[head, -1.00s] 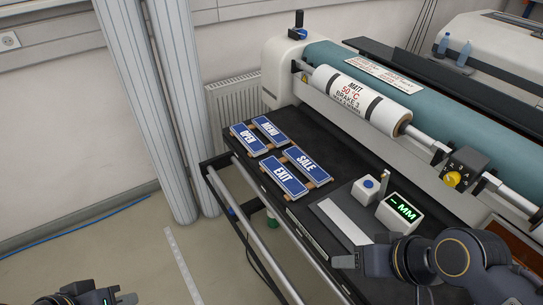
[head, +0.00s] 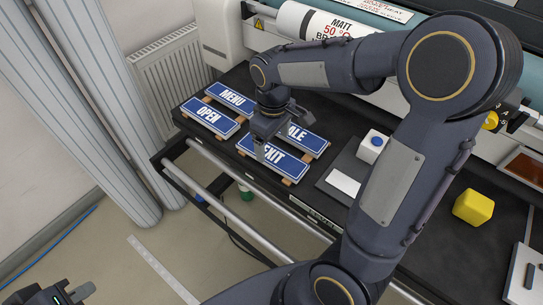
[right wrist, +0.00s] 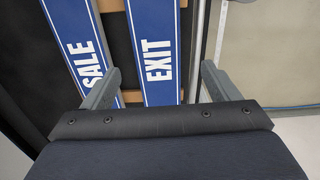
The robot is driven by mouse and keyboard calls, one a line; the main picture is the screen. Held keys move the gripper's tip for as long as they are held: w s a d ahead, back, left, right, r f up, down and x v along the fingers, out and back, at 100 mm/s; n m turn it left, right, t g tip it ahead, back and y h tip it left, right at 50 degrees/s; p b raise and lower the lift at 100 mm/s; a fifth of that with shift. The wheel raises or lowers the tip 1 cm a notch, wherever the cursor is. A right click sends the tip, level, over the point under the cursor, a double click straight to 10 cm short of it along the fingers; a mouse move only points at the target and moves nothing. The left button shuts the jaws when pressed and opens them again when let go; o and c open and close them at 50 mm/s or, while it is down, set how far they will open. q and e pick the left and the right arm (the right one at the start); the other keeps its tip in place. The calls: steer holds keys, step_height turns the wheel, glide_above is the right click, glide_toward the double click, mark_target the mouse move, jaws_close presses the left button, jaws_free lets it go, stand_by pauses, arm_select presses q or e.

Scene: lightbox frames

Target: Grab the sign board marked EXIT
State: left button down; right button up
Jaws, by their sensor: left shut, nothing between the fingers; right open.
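The EXIT sign (head: 287,166) is a blue board with white letters and a white border. It lies flat on wooden strips near the front edge of the black table in the head view. My right gripper (head: 271,138) is over it and hides part of it. In the right wrist view, the EXIT sign (right wrist: 157,40) shows between the two spread fingers of my right gripper (right wrist: 160,75), which is open and empty. One finger is by the SALE sign's edge, the other beyond the EXIT sign's outer side. My left gripper (head: 76,294) is shut and empty at the bottom left.
The SALE sign (head: 308,140) lies beside the EXIT sign, partly hidden. The MENU sign (head: 232,97) and OPEN sign (head: 208,116) lie further left. A white box with a blue button (head: 373,146) and a yellow block (head: 473,208) are to the right. The roller machine stands behind.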

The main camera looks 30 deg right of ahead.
mark_target(274, 155)
step_height(274, 155, down, 5)
steer(key=shift+w+d, duration=0.1)
steer(key=shift+w, duration=0.05)
steer(key=c, duration=1.1)
